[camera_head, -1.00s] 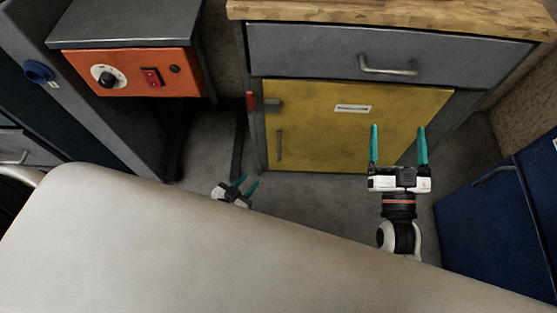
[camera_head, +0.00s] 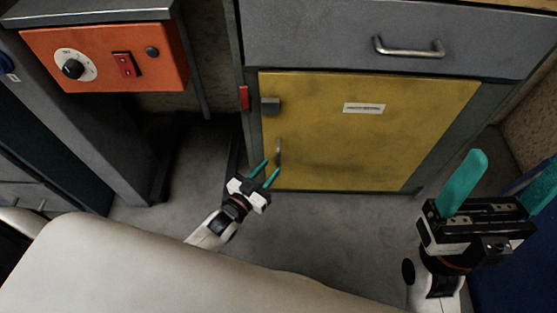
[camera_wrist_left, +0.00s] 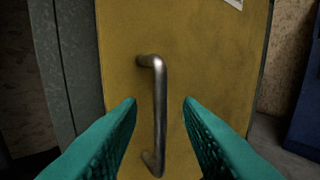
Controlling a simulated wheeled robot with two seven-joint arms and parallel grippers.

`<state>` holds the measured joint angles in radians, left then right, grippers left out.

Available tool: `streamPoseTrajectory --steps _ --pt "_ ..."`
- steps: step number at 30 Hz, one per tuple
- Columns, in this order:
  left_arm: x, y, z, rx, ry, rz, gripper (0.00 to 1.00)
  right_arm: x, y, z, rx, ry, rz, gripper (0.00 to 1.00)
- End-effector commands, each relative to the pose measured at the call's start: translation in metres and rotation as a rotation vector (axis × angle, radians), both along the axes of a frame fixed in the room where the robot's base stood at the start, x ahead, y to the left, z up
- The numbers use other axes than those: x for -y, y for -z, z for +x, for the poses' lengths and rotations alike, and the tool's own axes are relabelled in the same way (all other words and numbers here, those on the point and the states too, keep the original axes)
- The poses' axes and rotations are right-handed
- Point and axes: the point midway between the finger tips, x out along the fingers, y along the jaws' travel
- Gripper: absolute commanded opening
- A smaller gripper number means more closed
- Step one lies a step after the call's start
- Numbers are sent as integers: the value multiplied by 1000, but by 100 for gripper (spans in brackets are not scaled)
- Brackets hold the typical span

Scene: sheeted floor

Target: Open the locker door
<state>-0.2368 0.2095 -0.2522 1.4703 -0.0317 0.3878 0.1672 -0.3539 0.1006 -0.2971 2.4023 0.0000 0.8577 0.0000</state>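The yellow locker door (camera_head: 360,135) is shut in the grey cabinet, below a drawer. Its vertical metal handle (camera_head: 278,152) is near the door's left edge. My left gripper (camera_head: 266,172) is open just in front of the handle. In the left wrist view, the handle (camera_wrist_left: 159,110) stands between the two teal fingers (camera_wrist_left: 160,115), and neither finger visibly touches it. The yellow door (camera_wrist_left: 190,60) fills most of that view. My right gripper (camera_head: 502,182) is open and empty at the right, away from the door.
A grey drawer with a bar handle (camera_head: 408,48) is above the door. A red latch piece (camera_head: 244,97) and a grey block (camera_head: 271,106) are at the door's upper left. An orange control panel (camera_head: 105,58) is at left. Grey floor (camera_head: 320,230) in front is clear.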

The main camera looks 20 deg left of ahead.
Motion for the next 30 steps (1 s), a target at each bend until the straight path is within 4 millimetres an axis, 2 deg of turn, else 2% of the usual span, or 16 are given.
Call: streamPoseTrajectory --steps 1,3,9,20,21,27,30 --pt "4 2 12 4 0 -1 32 1 6 -2 15 -1 5 82" --pt "8 2 24 3 0 -1 32 2 8 -7 42 -2 14 82" --pt "15 2 46 0 0 0 32 2 14 -7 44 -2 15 82" --pt "17 1 52 -2 0 1 32 2 15 -7 43 -2 15 82" --pt "17 1 52 -2 0 1 31 2 15 -7 42 -3 13 82" --pt "17 1 52 -2 0 1 0 1 15 -7 42 -3 13 82" --pt "17 1 52 -1 0 0 0 1 15 -7 42 -3 13 82"
